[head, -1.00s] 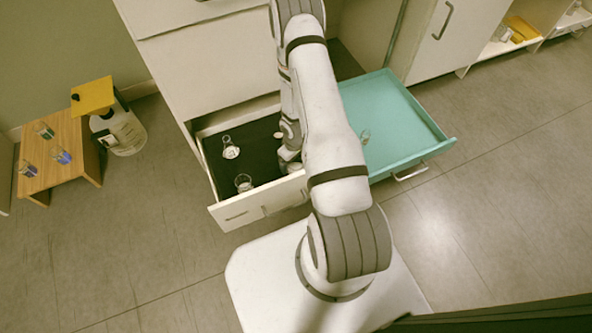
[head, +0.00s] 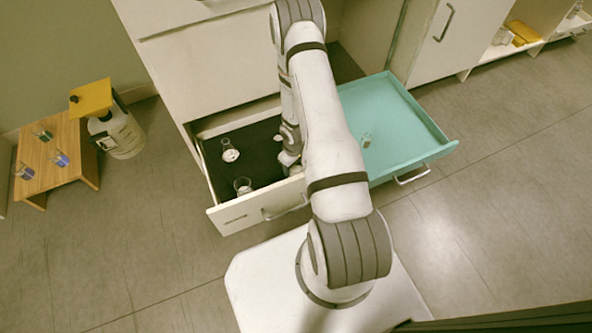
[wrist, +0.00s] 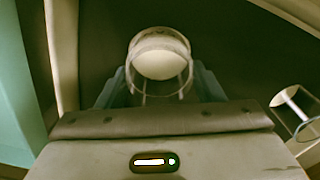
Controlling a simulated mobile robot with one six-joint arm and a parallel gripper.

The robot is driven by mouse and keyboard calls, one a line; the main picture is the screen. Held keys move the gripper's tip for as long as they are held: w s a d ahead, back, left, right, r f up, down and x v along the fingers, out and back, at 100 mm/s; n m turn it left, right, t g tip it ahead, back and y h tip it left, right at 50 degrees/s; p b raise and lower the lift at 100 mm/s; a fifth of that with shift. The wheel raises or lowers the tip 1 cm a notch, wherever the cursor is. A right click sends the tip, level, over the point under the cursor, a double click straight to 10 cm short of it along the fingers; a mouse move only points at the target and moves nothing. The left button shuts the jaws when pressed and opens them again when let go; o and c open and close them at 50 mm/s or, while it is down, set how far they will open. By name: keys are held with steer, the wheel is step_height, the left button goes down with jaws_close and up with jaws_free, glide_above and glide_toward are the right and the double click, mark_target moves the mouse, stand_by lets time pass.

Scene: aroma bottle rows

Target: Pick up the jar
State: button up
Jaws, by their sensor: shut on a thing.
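The jar (wrist: 160,50), clear glass with a round pale top, stands between the two fingers of my gripper (wrist: 162,88) in the wrist view. My gripper is shut on it. In the head view my gripper (head: 289,160) is low in the open white drawer (head: 232,217), at the right end of its black floor, and my arm hides most of the jar. I cannot tell whether the jar touches the drawer floor.
A glass flask (head: 230,152) and a beaker (head: 243,186) stand in the white drawer, left of my gripper. A glass piece also shows at the wrist view's right (wrist: 294,106). The open teal drawer (head: 425,148) on the right holds one small glass (head: 366,140).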

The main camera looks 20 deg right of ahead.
steer(key=shift+r, duration=0.15)
steer(key=shift+c, duration=0.2)
step_height(320, 180, up, 28)
steer(key=p, duration=2.8)
